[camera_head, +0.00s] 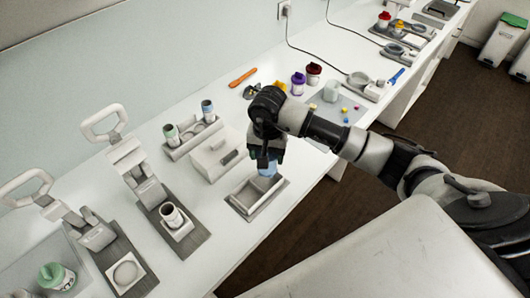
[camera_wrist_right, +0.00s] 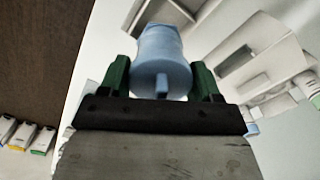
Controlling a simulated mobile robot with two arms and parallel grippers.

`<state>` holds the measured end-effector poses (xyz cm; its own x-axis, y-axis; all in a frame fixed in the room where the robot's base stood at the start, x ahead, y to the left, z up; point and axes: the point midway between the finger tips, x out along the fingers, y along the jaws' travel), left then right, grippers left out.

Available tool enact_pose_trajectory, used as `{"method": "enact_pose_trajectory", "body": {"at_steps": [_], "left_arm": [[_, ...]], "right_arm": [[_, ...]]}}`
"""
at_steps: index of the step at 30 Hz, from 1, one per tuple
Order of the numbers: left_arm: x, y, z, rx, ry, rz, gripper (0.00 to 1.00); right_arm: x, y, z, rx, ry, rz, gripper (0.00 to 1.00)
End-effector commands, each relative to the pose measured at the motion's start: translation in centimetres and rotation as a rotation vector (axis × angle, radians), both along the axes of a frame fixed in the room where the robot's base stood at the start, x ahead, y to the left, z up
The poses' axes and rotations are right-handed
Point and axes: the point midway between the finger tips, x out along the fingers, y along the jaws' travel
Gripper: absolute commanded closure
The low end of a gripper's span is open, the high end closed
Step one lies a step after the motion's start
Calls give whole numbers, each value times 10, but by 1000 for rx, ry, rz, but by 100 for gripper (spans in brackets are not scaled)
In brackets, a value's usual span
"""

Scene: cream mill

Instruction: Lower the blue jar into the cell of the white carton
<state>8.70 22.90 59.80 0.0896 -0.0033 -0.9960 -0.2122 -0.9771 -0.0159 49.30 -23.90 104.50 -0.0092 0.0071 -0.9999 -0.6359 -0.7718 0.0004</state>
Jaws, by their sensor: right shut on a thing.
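The blue jar (camera_head: 267,169) hangs under my right gripper (camera_head: 266,157). In the right wrist view, the blue jar (camera_wrist_right: 163,62) sits between the two green fingers of my right gripper (camera_wrist_right: 161,80), which is shut on it. The white carton (camera_head: 241,207) is an open box on a grey base on the white counter. In the head view the jar overlaps the carton's far right part. I cannot tell how far its lower end is above or inside the cell. My left gripper is in neither view.
Purple (camera_head: 298,83) and dark red (camera_head: 313,73) jars stand farther back. The counter's front edge is close to the carton.

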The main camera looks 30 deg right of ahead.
Motion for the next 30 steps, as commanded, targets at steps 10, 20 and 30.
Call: {"method": "enact_pose_trajectory", "body": {"at_steps": [10,20,30], "left_arm": [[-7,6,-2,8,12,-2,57],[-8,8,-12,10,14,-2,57],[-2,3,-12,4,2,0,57]], "right_arm": [[1,-2,-11,2,1,-22,49],[1,-2,-36,1,0,-21,49],[1,-2,-38,1,0,-21,49]]}}
